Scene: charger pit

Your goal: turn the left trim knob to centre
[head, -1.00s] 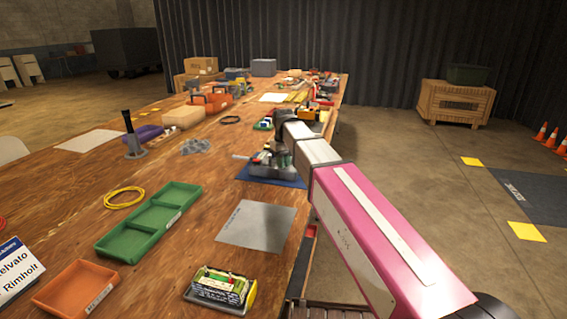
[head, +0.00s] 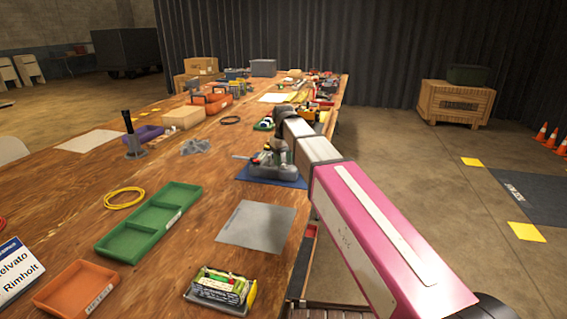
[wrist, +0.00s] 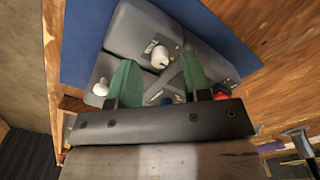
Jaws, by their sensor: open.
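A grey control box (head: 262,164) sits on a blue mat (head: 291,183) near the table's right edge. In the wrist view the box (wrist: 140,22) shows a round white knob (wrist: 160,57) with a pointer, on a grey face with small markings. A second white knob (wrist: 100,87) is to its left. I cannot tell for sure which is the left trim knob. My gripper (wrist: 159,72) is open, with its two green fingers apart over the box. The first white knob shows between the fingertips, apart from both. In the head view my gripper is largely hidden by my arm.
A red part (wrist: 221,96) shows behind the right finger and a blue one (wrist: 167,101) between the fingers. A grey sheet (head: 256,226), a green tray (head: 150,222) and an orange tray (head: 76,288) lie nearer on the table. A grey lumpy piece (head: 196,147) is left of the box.

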